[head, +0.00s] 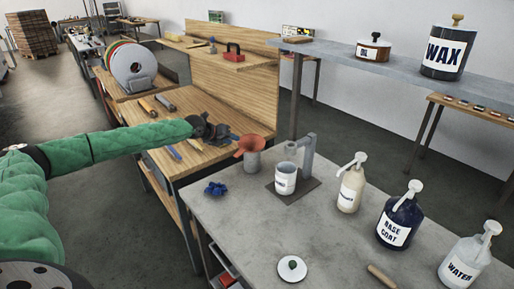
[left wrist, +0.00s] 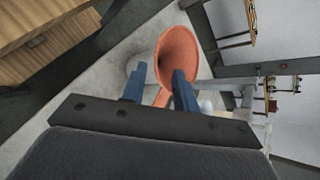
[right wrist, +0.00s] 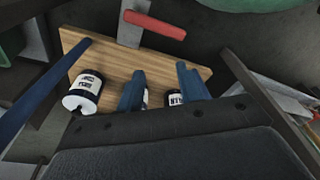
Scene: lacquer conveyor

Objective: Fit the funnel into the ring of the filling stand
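In the left wrist view the funnel (left wrist: 177,52) lies just beyond and partly behind the open fingers of my left gripper (left wrist: 160,75); contact cannot be told. The filling stand has a dark base (head: 291,191) and a grey upright (head: 308,154); a labelled white cup (head: 285,181) stands on it, and its ring is hard to make out. My right gripper (right wrist: 160,75) is open and empty.
Pump bottles (head: 350,183) line the table's right side. A blue crumpled thing (head: 215,188), a white lid (head: 292,268) and a wooden rod (head: 381,275) lie on the grey table (head: 240,225). In the right wrist view, labelled jars (right wrist: 85,90) stand on a wooden board.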

